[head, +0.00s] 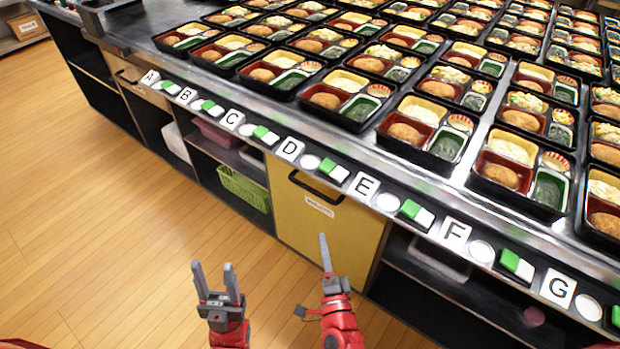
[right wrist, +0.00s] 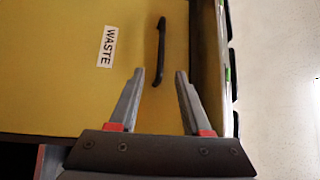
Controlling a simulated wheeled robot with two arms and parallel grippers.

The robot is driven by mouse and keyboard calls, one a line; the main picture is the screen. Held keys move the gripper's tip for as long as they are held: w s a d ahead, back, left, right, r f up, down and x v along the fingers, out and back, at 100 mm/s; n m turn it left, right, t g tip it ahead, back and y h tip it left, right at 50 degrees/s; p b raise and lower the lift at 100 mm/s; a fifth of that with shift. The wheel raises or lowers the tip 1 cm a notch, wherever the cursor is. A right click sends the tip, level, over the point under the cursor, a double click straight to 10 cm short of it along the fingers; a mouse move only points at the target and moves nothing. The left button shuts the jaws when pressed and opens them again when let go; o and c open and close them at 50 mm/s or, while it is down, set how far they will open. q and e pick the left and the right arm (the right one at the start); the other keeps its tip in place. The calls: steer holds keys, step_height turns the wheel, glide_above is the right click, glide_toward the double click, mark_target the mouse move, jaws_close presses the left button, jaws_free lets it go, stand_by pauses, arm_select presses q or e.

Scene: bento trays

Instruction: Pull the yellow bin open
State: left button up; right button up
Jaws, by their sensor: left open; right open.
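The yellow bin (head: 330,226) is a flat yellow front set under the counter, with a white label and a black bar handle (head: 316,187) near its top edge. It looks closed, its front about level with the cabinet. In the right wrist view the bin front (right wrist: 60,75) fills the left half, with a "WASTE" label and the black handle (right wrist: 159,52). My right gripper (head: 323,240) is open and empty in front of the bin, and the handle lies ahead of its fingertips (right wrist: 160,75), apart from them. My left gripper (head: 214,268) is open and empty over the floor, left of the bin.
The steel counter (head: 150,58) above holds many bento trays and a row of lettered tags along its front edge. Open shelves flank the bin, with a green basket (head: 244,188) on the left. The wooden floor (head: 90,200) to the left is clear.

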mark_target(313, 189)
steer(key=x, duration=1.6)
steer(key=shift+w+d+r, duration=0.1)
steer(key=shift+w+r, duration=0.05)
steer(key=shift+w, duration=0.25)
steer(key=shift+c, duration=0.2)
jaws_close()
stand_by(0.4)
